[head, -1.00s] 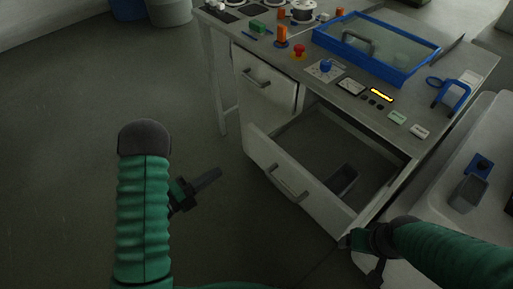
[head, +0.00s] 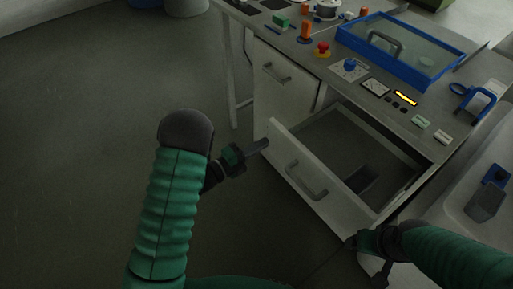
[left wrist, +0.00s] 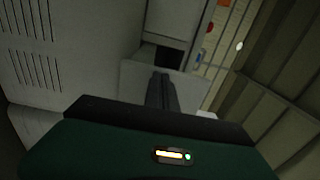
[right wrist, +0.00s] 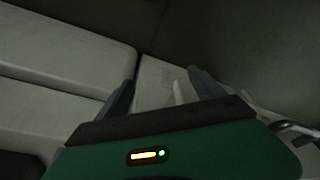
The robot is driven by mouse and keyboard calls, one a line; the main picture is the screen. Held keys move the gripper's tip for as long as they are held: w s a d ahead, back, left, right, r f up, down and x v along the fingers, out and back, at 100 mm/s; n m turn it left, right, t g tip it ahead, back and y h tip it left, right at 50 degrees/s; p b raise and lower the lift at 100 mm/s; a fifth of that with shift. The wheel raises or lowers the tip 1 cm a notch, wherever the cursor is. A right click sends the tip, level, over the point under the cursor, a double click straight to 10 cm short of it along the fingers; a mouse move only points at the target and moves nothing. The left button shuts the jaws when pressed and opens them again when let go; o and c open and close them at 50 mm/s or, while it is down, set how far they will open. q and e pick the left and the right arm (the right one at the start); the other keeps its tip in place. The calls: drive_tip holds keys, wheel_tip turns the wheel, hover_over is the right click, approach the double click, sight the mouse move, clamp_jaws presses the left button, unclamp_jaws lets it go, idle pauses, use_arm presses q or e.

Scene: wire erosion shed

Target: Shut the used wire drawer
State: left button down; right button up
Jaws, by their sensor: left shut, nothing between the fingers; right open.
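The used wire drawer (head: 322,185) is a pale drawer in the workbench, pulled out, its front facing lower left. A bar handle (head: 305,181) is on its front. A small dark bin (head: 361,179) sits inside. My left gripper (head: 265,144) is shut and empty, with its tip close to the drawer front's far left end; I cannot tell if it touches. Its closed fingers (left wrist: 163,92) point at a pale panel in the left wrist view.
A closed front with a handle (head: 277,73) is above and left of the drawer. The benchtop holds a blue-framed clear cover (head: 400,50), a red button (head: 322,48) and a blue clamp (head: 478,103). A pale tub (head: 450,207) stands at right. Floor at left is clear.

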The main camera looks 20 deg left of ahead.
use_arm(q)
drive_tip(key=b+x, duration=0.2)
drive_tip(key=x, duration=0.6)
drive_tip(key=b+x, duration=0.3)
drive_tip(key=x, duration=0.6)
drive_tip(key=shift+s+d+f, duration=0.15)
drive_tip(key=shift+s+d, duration=0.1)
drive_tip(key=shift+d, duration=0.1)
drive_tip(key=b+x, duration=0.1)
drive_tip(key=x, duration=0.6)
drive_tip(key=shift+w+b, duration=0.1)
drive_tip(key=shift+b, duration=0.3)
drive_tip(key=shift+w+d, duration=0.15)
drive_tip(key=shift+d, duration=0.05)
drive_tip(key=shift+r, duration=0.35)
drive_tip(key=shift+w+a+r, duration=0.1)
drive_tip(key=shift+a+r, duration=0.05)
use_arm(e)
wheel_tip(320, 180, down, 7)
drive_tip(key=w+d, duration=0.1)
drive_tip(key=shift+w+d, duration=0.25)
drive_tip(key=shift+d, duration=0.15)
